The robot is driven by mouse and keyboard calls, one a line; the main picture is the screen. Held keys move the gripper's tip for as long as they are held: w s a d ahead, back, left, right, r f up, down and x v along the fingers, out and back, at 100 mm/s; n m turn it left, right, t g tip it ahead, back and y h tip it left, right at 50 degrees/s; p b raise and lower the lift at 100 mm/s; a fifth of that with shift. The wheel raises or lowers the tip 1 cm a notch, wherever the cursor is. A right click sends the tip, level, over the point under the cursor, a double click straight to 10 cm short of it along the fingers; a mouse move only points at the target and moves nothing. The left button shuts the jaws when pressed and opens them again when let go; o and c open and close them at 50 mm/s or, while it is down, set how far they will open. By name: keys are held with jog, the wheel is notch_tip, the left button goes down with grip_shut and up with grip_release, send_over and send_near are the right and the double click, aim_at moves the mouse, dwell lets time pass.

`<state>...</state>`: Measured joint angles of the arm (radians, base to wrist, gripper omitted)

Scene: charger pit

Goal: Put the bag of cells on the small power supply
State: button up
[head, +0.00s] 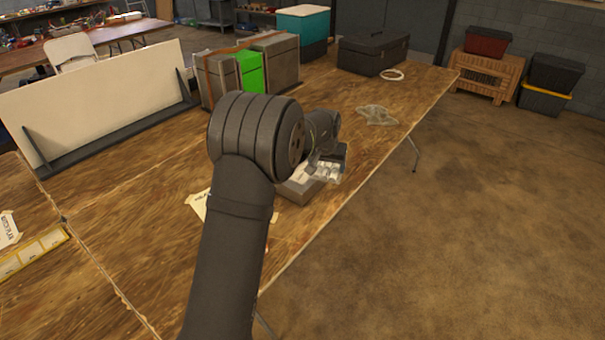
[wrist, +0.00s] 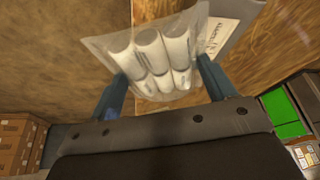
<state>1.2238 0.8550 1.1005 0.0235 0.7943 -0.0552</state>
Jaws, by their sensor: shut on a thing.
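The bag of cells (wrist: 150,58) is a clear bag with several white cylinders in rows. My gripper (wrist: 160,88) is shut on it, with one blue-grey finger at each side of the bag. In the head view the bag (head: 322,172) shows under my wrist, partly hidden by my arm. A low grey box (head: 296,190), which looks like the small power supply, sits near the table's right edge. The bag is over or against its top; I cannot tell if they touch. My arm hides part of the box.
Another clear bag (head: 377,115) lies farther back on the wooden table (head: 340,95). Grey cases with a green one (head: 250,72) stand behind my arm. A black toolbox (head: 373,52) and a white ring (head: 391,75) are at the back. A white panel (head: 95,105) stands left.

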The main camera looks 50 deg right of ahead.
jog(key=w+f, duration=0.2)
jog(key=w, duration=0.1)
jog(key=w+f, duration=0.2)
jog(key=w, duration=0.2)
jog(key=w+f, duration=0.2)
jog(key=w, duration=0.2)
jog(key=shift+w+d+f, duration=0.15)
jog(key=shift+d+f, duration=0.2)
jog(key=shift+w+f, duration=0.1)
jog(key=shift+f, duration=1.95)
jog(key=shift+f, duration=0.15)
jog(key=o, duration=1.2)
jog(key=shift+o, duration=0.2)
jog(key=v, duration=1.2)
